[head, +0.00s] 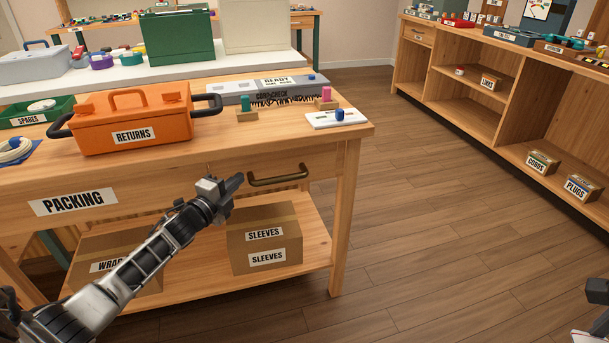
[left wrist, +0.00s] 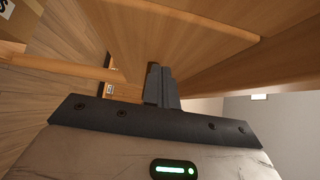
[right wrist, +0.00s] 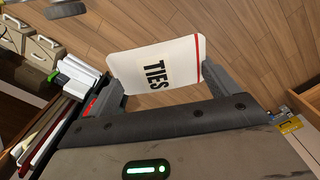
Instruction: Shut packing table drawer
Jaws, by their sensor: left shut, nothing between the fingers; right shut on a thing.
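The packing table (head: 72,201) stands at the left of the head view. Its wooden drawer front, with a dark bronze bar handle (head: 279,176), lies under the tabletop near the right corner. I cannot tell whether the drawer is flush or slightly out. My left gripper (head: 237,182) is shut and empty, its tip just left of the handle; contact is unclear. In the left wrist view its closed fingers (left wrist: 160,86) point toward wooden panels. My right gripper (right wrist: 158,82) is shut on a white TIES packet (right wrist: 155,66) with a red stripe; its arm barely shows at the head view's right edge.
An orange RETURNS toolbox (head: 133,122), a grey READY tray (head: 266,88) and small peg pieces stand on the tabletop. A SLEEVES carton (head: 265,239) sits on the lower shelf. Open floor (head: 430,200) separates the table from wooden shelving (head: 500,85) at the right.

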